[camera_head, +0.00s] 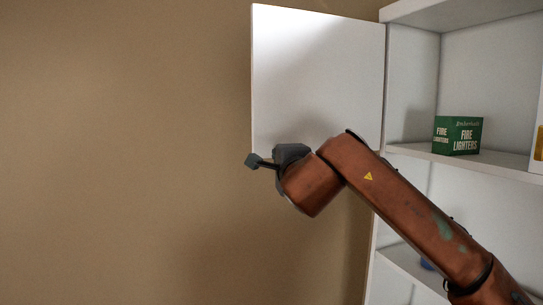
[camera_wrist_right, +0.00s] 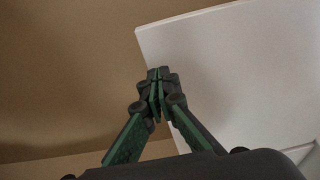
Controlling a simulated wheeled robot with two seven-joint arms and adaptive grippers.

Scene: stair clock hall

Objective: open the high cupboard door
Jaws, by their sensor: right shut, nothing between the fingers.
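The white high cupboard door (camera_head: 318,75) stands wide open, swung out to the left of the cupboard, its hinge side at the shelves. In the right wrist view the door (camera_wrist_right: 235,70) fills the upper right, with its free edge running past my fingertips. No handle shows. My left gripper is out of view.
The open white cupboard (camera_head: 408,150) at the right has several shelves. A green box of fire lighters (camera_head: 458,136) stands on one shelf, and a yellow item (camera_head: 539,143) is cut off at the right edge. The plain brown wall (camera_head: 120,150) leaves free room at the left.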

